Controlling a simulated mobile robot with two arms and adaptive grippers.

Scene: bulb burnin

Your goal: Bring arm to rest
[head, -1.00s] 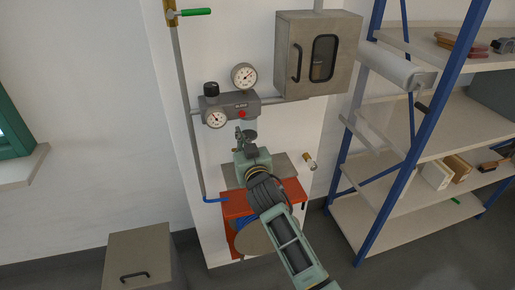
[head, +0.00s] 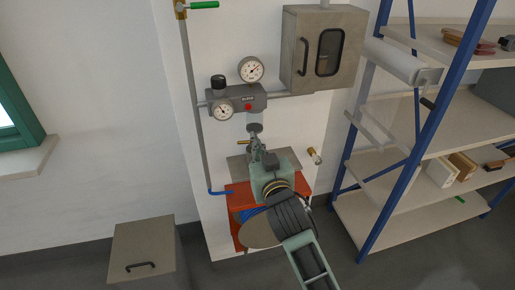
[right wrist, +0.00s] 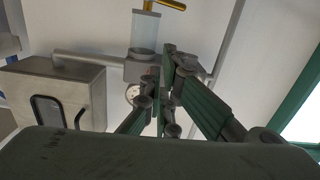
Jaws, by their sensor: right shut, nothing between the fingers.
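My right gripper (head: 257,150) is in the middle of the head view, in front of the white wall panel and above the red-orange bench. Its fingers are shut with nothing between them. In the right wrist view its fingers (right wrist: 163,95) come together near the middle, below a clear cylinder. My right arm (head: 290,215) reaches up to it from the lower right and hides part of the bench. My left gripper is not in view.
A gauge unit (head: 236,102) with a red button is on the wall, beside a grey cabinet (head: 323,48). A blue-framed shelf (head: 425,125) stands at right. A grey box (head: 143,250) is on the floor at lower left.

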